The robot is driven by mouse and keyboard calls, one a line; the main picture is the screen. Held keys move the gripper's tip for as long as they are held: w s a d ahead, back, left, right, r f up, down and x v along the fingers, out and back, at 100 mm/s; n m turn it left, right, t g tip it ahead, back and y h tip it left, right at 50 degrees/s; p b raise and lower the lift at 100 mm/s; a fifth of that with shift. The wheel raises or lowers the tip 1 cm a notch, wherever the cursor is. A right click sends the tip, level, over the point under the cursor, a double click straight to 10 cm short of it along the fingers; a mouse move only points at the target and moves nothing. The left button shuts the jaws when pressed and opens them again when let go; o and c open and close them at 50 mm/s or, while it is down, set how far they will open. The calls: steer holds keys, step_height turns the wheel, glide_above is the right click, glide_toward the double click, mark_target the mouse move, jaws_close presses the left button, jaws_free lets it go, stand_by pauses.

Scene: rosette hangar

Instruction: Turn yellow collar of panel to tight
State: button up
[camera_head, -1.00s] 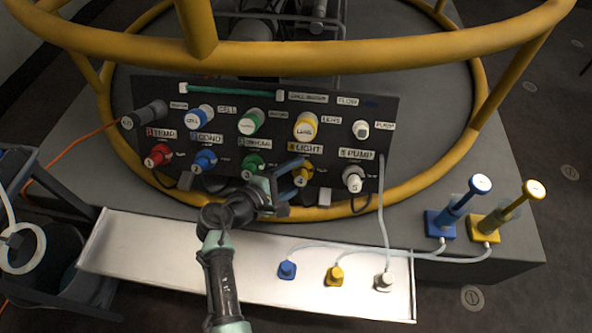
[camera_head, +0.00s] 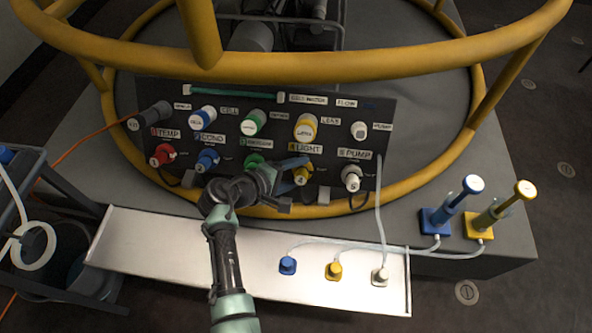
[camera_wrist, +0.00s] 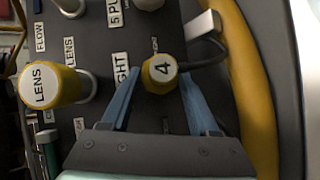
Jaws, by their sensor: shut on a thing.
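The dark panel (camera_head: 222,96) stands upright inside the yellow ring frame. Its yellow collar (camera_head: 302,173), with a "4" on its end, sits under the LIGHT label in the lower row. In the wrist view the collar (camera_wrist: 158,80) shows end-on, with a dark cable beside it. My gripper (camera_wrist: 162,76) has its blue fingers on either side of the collar, shut on it. In the head view my gripper (camera_head: 297,167) reaches the collar from the left and partly covers it. Any tight mark by the collar is too small to read.
Red (camera_head: 161,155), blue (camera_head: 207,160), green (camera_head: 255,160) and white (camera_head: 351,178) connectors share the row. The yellow LENS cap (camera_head: 305,128) is above. A pale tray (camera_head: 150,250) with small plugs lies in front. Two pumps (camera_head: 455,205) (camera_head: 505,208) stand right.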

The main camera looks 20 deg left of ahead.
steer(key=o, duration=1.4)
steer(key=shift+c, duration=0.2)
steer(key=p+v, duration=0.5)
steer(key=v, duration=0.8)
steer(key=shift+p, duration=0.3)
steer(key=shift+f, duration=0.15)
